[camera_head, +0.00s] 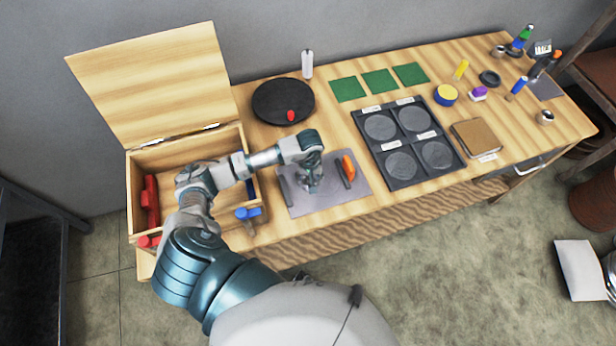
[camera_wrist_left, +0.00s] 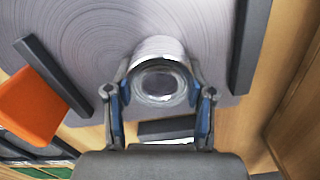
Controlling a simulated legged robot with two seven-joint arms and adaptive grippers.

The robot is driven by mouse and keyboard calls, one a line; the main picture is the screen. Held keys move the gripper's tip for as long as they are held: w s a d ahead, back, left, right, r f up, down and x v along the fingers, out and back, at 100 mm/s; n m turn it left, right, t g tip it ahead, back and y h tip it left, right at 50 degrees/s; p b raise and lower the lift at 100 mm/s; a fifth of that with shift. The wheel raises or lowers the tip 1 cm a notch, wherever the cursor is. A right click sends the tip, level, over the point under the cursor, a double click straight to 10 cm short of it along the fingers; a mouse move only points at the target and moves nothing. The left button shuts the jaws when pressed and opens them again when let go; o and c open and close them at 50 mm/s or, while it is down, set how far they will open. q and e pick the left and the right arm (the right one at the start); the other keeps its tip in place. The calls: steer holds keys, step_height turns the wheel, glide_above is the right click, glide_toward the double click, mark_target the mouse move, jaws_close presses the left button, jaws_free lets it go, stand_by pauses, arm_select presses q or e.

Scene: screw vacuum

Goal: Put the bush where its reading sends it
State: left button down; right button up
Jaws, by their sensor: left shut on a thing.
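My left gripper (camera_head: 310,184) is low over the grey plate (camera_head: 328,202) at the front of the bench. In the left wrist view its two fingers (camera_wrist_left: 158,108) are shut on a silvery hollow cylinder, the bush (camera_wrist_left: 158,70), with its open bore facing the camera. The bush is close to or on the plate; I cannot tell if it touches. In the head view the gripper hides most of it. A black tray (camera_head: 376,157) with several round grey pads and white labels lies to the right. The labels are too small to read. My right gripper is not in view.
An orange-handled thing (camera_head: 348,168) stands on the plate, close right of the gripper. An open wooden box (camera_head: 191,140) is at left. A black disc (camera_head: 268,100) with a red piece, green squares (camera_head: 379,81) and a brown block (camera_head: 475,138) lie around.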

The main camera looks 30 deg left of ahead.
arm_select(q)
steer(key=shift+d+r, duration=0.15)
steer(key=shift+d, duration=0.4)
steer(key=c, duration=0.6)
jaws_free()
steer(key=shift+a+f, duration=0.15)
steer(key=shift+f, duration=0.05)
steer(key=shift+o, duration=1)
steer(key=shift+a, duration=0.25)
steer(key=shift+a+f, duration=0.1)
steer(key=shift+a, duration=0.25)
steer(key=shift+d, duration=0.5)
steer(key=shift+d+r, duration=0.1)
steer(key=shift+r, duration=0.15)
step_height(320, 180, up, 4)
steer(key=shift+w, duration=0.1)
step_height(320, 180, up, 8)
steer(key=shift+a+b, duration=0.3)
steer(key=shift+b, duration=0.1)
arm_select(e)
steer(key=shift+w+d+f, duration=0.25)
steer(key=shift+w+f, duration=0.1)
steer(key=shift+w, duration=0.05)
